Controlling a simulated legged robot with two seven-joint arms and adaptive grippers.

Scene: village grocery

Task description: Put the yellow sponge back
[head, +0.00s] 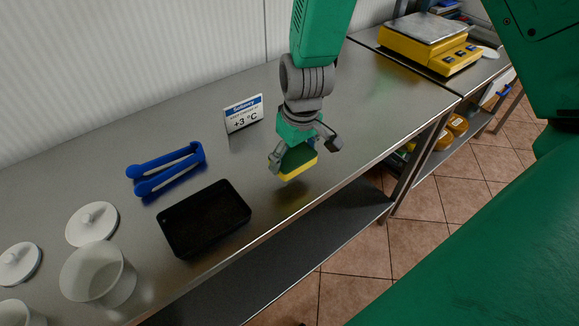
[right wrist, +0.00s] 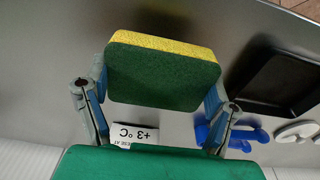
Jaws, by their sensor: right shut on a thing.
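The sponge (head: 297,162) is yellow with a dark green scouring side. My right gripper (head: 300,156) is shut on the sponge and holds it above the steel counter, to the right of the black tray. The sponge (right wrist: 162,72) also shows between the two fingers in the right wrist view, green side toward the camera and yellow edge at the top. The black tray (head: 207,240) lies on the counter and looks empty; part of it shows in the right wrist view (right wrist: 280,75). My left gripper is not in view.
Blue-handled tongs (head: 168,168) lie behind the tray. A +3 °C sign (head: 243,114) stands near the wall. White pots (head: 98,275) and lids (head: 92,224) are at the left. A yellow scale (head: 428,45) stands at the back right. Counter around the sponge is clear.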

